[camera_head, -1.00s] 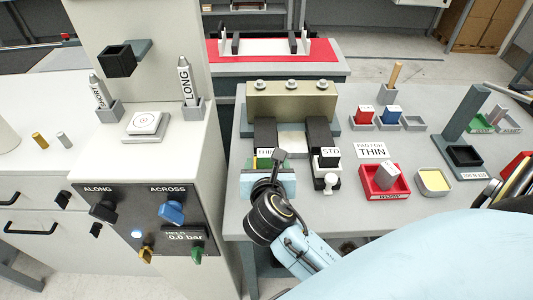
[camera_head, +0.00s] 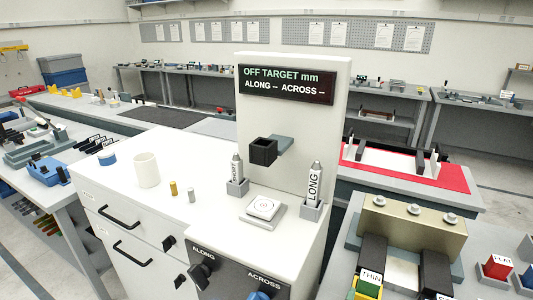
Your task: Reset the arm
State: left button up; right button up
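Neither of my arms nor grippers shows in the head view now. The white machine (camera_head: 155,205) stands in the middle, with a display (camera_head: 287,85) reading OFF TARGET mm, ALONG --, ACROSS --. A black square holder (camera_head: 263,151) sticks out from its column. Below it is a square pad with a round target (camera_head: 264,208). A SHORT piece (camera_head: 236,172) and a LONG piece (camera_head: 314,184) stand upright in grey sockets on either side. A dark control panel (camera_head: 228,277) with a black knob (camera_head: 200,273) and a blue knob (camera_head: 258,296) is cut off at the bottom.
A white cup (camera_head: 146,170), a brass cylinder (camera_head: 174,188) and a grey one (camera_head: 192,195) stand on the white top. At right, a bench holds a brass-coloured block (camera_head: 412,225), a THIN-labelled part (camera_head: 370,283) and a red FLAT piece (camera_head: 496,267). A red mat (camera_head: 455,178) lies behind.

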jog(key=s+f+m+g+y, duration=0.1)
jog(key=s+m, duration=0.1)
jog(key=m, duration=0.2)
jog(key=s+f+m+g+y, duration=0.1)
jog(key=s+f+m, duration=0.1)
jog(key=m, duration=0.2)
jog(key=s+f+m+g+y, duration=0.1)
jog(key=s+f+m, duration=0.1)
jog(key=s+m, duration=0.1)
jog(key=shift+s+d+f+m+g, duration=0.1)
jog(key=shift+d+f+m+g, duration=0.25)
jog(key=shift+m, duration=0.55)
jog(key=s+a+f+m+g+y, duration=0.2)
jog(key=s+m+g+y, duration=0.2)
jog(key=s+m, duration=0.7)
notch_tip(320, 180, down, 30)
jog(key=m+b, duration=0.2)
jog(key=b, duration=0.2)
jog(key=s+d+f+g+b, duration=0.2)
jog(key=s+f+b, duration=0.1)
jog(key=s+f, duration=1.3)
jog(key=shift+d+f, duration=0.2)
jog(key=shift+d, duration=0.05)
